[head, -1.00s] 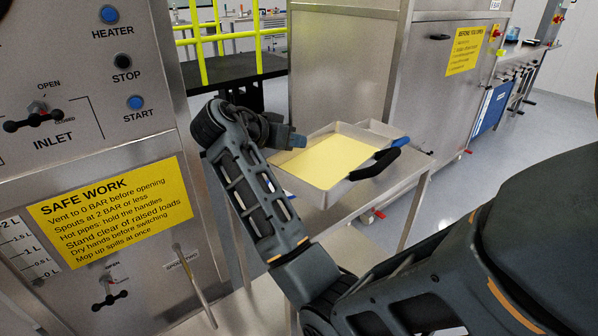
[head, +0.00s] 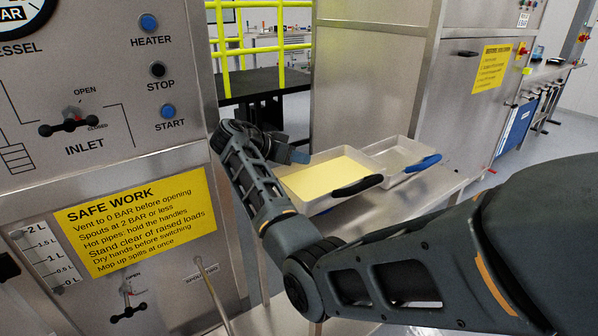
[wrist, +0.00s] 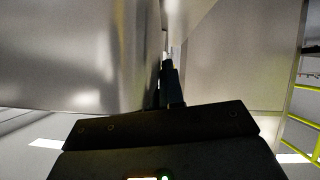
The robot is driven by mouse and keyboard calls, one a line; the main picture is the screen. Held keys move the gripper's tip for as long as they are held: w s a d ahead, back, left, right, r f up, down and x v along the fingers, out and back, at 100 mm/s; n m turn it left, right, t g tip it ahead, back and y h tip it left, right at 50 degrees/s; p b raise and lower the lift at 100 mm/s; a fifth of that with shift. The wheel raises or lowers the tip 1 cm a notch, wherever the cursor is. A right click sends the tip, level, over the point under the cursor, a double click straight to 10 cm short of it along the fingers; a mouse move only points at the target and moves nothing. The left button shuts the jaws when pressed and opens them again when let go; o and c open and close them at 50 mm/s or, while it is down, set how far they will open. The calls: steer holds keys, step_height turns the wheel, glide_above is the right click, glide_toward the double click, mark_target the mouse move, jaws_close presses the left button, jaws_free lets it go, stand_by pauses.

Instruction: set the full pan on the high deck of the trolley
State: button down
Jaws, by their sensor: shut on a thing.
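The full pan (head: 308,204) is a shallow metal tray of pale yellow liquid with a black handle (head: 357,187) on its right side. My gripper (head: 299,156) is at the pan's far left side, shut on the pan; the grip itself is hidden. The pan looks level, over the left part of the trolley's high deck (head: 420,193). I cannot tell whether its base touches the deck. In the wrist view my gripper (wrist: 171,75) shows dark fingers close together.
An empty metal pan with a blue handle (head: 424,163) stands on the deck just right of the full pan. A control panel with a yellow sign (head: 135,228) is close on the left. A steel cabinet (head: 375,75) stands behind. The deck's front right is clear.

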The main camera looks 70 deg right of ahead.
mark_target(299, 170)
steer(key=shift+w+d+f, duration=0.1)
steer(key=shift+w+f, duration=0.05)
steer(key=shift+f, duration=0.15)
step_height(299, 170, down, 4)
steer(key=shift+r, duration=0.2)
steer(key=c, duration=1.2)
jaws_free()
steer(key=shift+c, duration=0.2)
steer(key=v, duration=1.2)
steer(key=shift+b, duration=0.35)
